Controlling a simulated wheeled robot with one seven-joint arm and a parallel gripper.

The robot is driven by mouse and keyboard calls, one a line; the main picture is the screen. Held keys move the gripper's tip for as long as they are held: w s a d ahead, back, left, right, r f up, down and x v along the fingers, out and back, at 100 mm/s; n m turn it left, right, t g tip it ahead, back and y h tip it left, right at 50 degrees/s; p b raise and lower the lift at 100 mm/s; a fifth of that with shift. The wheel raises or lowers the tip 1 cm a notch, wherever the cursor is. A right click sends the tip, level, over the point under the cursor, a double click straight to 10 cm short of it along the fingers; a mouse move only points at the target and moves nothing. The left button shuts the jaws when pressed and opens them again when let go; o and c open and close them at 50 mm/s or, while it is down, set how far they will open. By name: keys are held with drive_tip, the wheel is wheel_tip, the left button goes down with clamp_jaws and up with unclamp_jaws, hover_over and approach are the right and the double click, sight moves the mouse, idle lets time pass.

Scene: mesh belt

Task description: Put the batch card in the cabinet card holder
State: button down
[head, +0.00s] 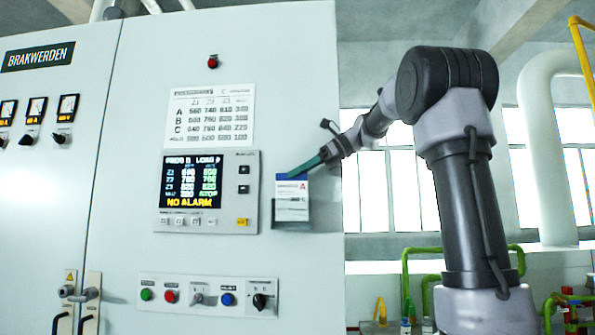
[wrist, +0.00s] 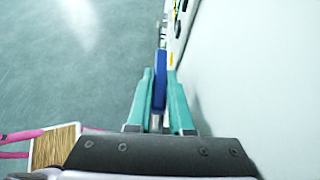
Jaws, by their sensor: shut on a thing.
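My gripper (head: 304,170) has teal fingers shut on the card's top edge. In the wrist view the gripper (wrist: 160,90) pinches the card's blue edge (wrist: 159,92), beside the cabinet face.
The display panel (head: 247,190) with buttons is close to the left of the holder. A printed table sheet (head: 211,118) is above it. A row of knobs and buttons (head: 207,295) is below. Green pipes (head: 406,265) and a window (head: 375,195) are beyond the cabinet's right edge.

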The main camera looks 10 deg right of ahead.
drive_tip(key=shift+f, duration=0.8)
drive_tip(key=c, duration=0.7)
unclamp_jaws()
drive_tip(key=shift+c, duration=0.2)
drive_tip(key=shift+d, duration=0.1)
drive_tip(key=v, duration=1)
drive_tip(key=shift+d, duration=0.3)
drive_tip(key=shift+s+r, duration=0.1)
